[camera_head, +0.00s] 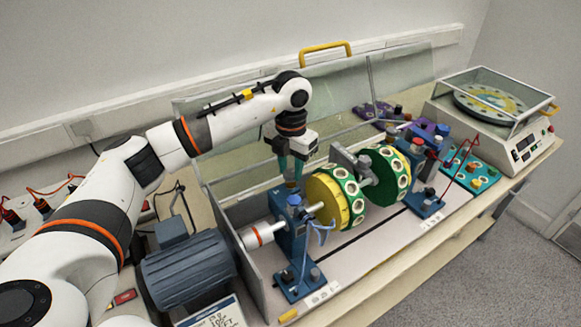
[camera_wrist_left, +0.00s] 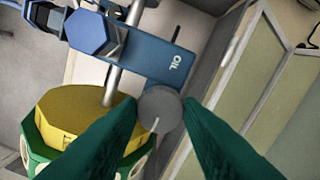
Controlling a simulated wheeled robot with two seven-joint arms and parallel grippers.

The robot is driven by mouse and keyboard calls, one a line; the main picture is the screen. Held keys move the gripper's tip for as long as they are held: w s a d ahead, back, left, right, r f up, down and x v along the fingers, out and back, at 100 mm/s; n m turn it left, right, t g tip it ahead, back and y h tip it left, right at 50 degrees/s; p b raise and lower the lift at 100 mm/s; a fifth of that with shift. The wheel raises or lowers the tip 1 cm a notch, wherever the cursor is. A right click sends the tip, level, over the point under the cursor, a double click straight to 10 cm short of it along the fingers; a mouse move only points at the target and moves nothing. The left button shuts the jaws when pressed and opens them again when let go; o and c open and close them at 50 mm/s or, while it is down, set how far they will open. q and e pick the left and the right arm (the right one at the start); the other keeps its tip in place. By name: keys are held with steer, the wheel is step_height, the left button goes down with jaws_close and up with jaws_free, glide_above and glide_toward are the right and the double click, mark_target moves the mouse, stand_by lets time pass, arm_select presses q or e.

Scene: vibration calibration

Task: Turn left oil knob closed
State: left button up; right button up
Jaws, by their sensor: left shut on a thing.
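The left oil knob (camera_wrist_left: 160,108) is a round grey cap with a pale line across its lower part. It sits at the end of a blue bearing block (camera_wrist_left: 140,48) marked OIL. My left gripper (camera_wrist_left: 160,118) points down over the block, its green fingers on either side of the knob and shut on it. In the head view my left gripper (camera_head: 291,178) is above the left blue bearing stand (camera_head: 291,235), and the knob is mostly hidden by the fingers. My right gripper is not in view.
A yellow and green rotor disc (camera_head: 328,202) on the shaft stands close right of the gripper. A second disc (camera_head: 388,178) and another blue stand (camera_head: 424,182) are further right. A clear guard panel (camera_head: 215,140) stands behind. A blue-grey motor (camera_head: 188,268) is at left.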

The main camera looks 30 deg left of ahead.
mark_target(291, 172)
arm_select(q)
steer(key=shift+w+r, duration=0.15)
steer(key=shift+r, duration=0.1)
steer(key=o, duration=0.9)
steer(key=shift+c, duration=0.2)
steer(key=shift+o, duration=0.6)
steer(key=shift+f, duration=0.15)
steer(key=shift+r, duration=0.3)
step_height(291, 172, up, 12)
steer(key=b, duration=0.2)
steer(key=shift+f, duration=0.25)
